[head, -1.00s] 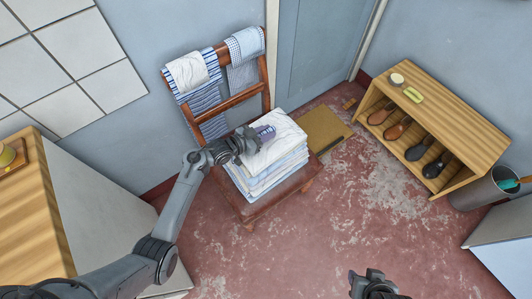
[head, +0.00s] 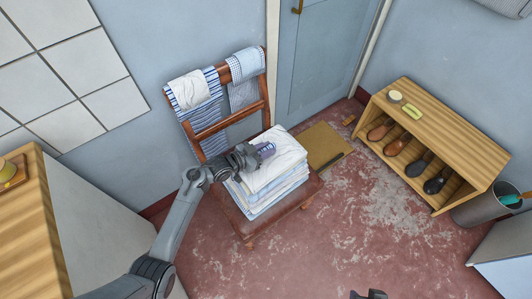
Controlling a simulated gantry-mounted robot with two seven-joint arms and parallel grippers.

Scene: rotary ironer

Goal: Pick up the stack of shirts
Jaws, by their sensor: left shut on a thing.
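A stack of folded white and pale blue shirts (head: 284,156) lies on the seat of a wooden chair (head: 230,227). My left gripper (head: 262,151) is at the left part of the stack's top. I cannot tell whether this item touches the top shirt.
Striped and white cloths (head: 200,100) hang over the chair back. A flat brown board (head: 322,143) lies on the floor beside the chair. A wooden shoe rack (head: 450,130) and a grey bin (head: 478,207) stand at right. The red floor in front is clear.

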